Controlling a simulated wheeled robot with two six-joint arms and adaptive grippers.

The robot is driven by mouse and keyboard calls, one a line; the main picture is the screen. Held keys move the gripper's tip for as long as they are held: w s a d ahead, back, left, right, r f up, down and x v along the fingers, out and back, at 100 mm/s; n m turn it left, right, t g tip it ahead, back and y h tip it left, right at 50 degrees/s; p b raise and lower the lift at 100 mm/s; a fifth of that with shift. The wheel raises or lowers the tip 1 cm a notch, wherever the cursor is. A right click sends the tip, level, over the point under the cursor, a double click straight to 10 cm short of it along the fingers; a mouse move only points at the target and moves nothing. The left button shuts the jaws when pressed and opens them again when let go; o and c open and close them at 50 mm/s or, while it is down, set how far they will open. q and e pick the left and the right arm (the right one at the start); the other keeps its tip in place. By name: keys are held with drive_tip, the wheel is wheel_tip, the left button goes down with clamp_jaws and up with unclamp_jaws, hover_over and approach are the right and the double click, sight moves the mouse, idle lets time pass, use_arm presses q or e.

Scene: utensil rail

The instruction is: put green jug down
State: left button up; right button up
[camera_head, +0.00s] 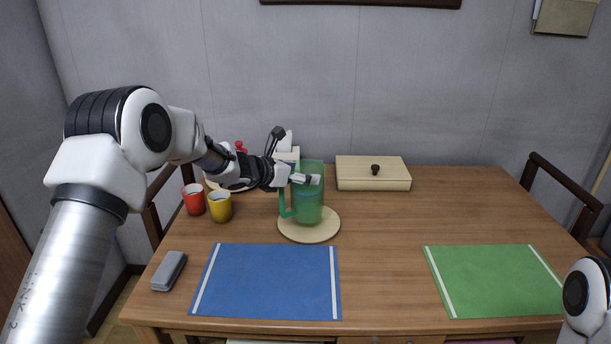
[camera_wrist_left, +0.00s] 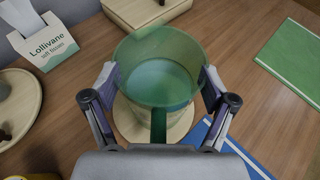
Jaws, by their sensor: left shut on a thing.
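The green see-through jug (camera_head: 309,205) stands upright over the round wooden board (camera_head: 322,234), behind the blue mat. My left gripper (camera_head: 306,180) is shut on the jug, with a finger on each side of its upper part. The left wrist view shows the jug (camera_wrist_left: 158,78) from above, between the fingers of the left gripper (camera_wrist_left: 160,85). Its handle points toward the wrist, and the pale board (camera_wrist_left: 127,122) shows below. I cannot tell whether the jug's base touches the board. My right gripper is out of view.
A yellow cup (camera_head: 220,207) and a red cup (camera_head: 194,200) stand left of the board. A cream box (camera_head: 373,174) is behind right, a tissue box (camera_wrist_left: 47,50) behind left. Blue (camera_head: 267,283) and green (camera_head: 495,281) mats lie in front. The table's right rear is clear.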

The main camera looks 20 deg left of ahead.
use_arm(q)
drive_tip(key=shift+w+d+r, duration=0.1)
drive_tip(key=shift+w+d, duration=0.05)
drive_tip(key=shift+w, duration=0.95)
wheel_tip(320, 180, down, 4)
drive_tip(key=shift+r, duration=0.2)
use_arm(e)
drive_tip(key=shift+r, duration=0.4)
use_arm(q)
drive_tip(key=shift+f, duration=0.1)
drive_tip(key=o, duration=1.6)
drive_tip(key=shift+o, duration=0.2)
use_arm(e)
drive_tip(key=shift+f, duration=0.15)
use_arm(q)
drive_tip(key=b+v, duration=0.1)
drive_tip(key=v, duration=1.1)
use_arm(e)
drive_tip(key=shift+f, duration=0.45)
